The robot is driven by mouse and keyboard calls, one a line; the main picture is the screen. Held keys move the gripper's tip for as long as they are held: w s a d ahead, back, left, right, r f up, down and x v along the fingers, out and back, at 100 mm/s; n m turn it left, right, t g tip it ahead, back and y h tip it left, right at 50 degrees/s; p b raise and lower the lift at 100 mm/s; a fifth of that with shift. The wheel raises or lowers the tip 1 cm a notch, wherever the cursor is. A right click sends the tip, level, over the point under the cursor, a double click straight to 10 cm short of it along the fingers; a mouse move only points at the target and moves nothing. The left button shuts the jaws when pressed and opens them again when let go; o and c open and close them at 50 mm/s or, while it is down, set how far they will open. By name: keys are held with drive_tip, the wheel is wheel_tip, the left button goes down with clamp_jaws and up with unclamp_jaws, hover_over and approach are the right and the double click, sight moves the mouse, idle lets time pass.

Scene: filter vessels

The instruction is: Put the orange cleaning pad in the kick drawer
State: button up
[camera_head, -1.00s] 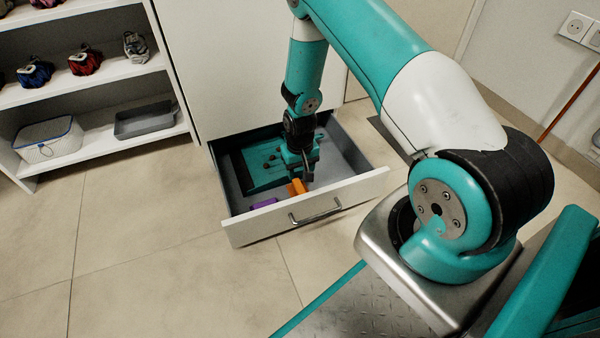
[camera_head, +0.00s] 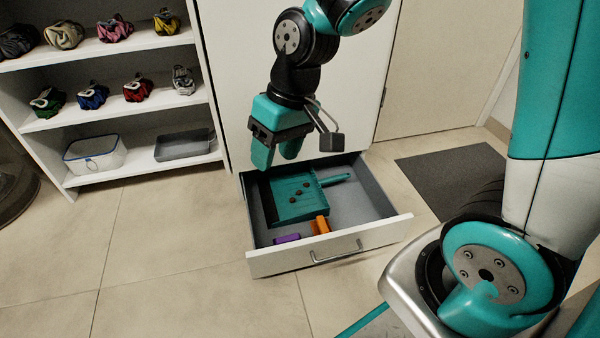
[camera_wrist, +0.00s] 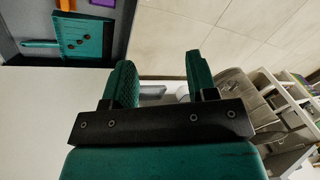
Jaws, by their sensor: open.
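The orange cleaning pad (camera_head: 320,225) lies inside the open kick drawer (camera_head: 388,228), near its front panel. Part of it also shows at the top edge of the wrist view (camera_wrist: 103,3). The drawer is pulled out low at the base of a white cabinet. My gripper (camera_head: 277,160) is open and empty, raised above the back of the drawer and apart from the pad. Its two fingers (camera_wrist: 162,75) show with nothing between them in the wrist view.
The drawer also holds a teal dustpan (camera_head: 290,208) with small brown bits on it and a purple block (camera_head: 287,238). Left stands a white shelf (camera_head: 130,125) with colourful bundles, a white basket (camera_head: 95,153) and a grey tray (camera_head: 185,146). A dark mat (camera_head: 450,170) lies right.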

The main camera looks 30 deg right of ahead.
drive_tip(key=s+a+r+n, duration=0.2)
drive_tip(key=s+r, duration=0.1)
drive_tip(key=s, duration=0.3)
drive_tip(key=s+a+r+n+y, duration=0.1)
drive_tip(key=s+r+n, duration=0.1)
drive_tip(key=s+r, duration=0.2)
drive_tip(key=s, duration=0.3)
drive_tip(key=shift+s+a+r+g, duration=0.15)
drive_tip(key=shift+s+a+g, duration=0.15)
drive_tip(key=shift+a, duration=0.05)
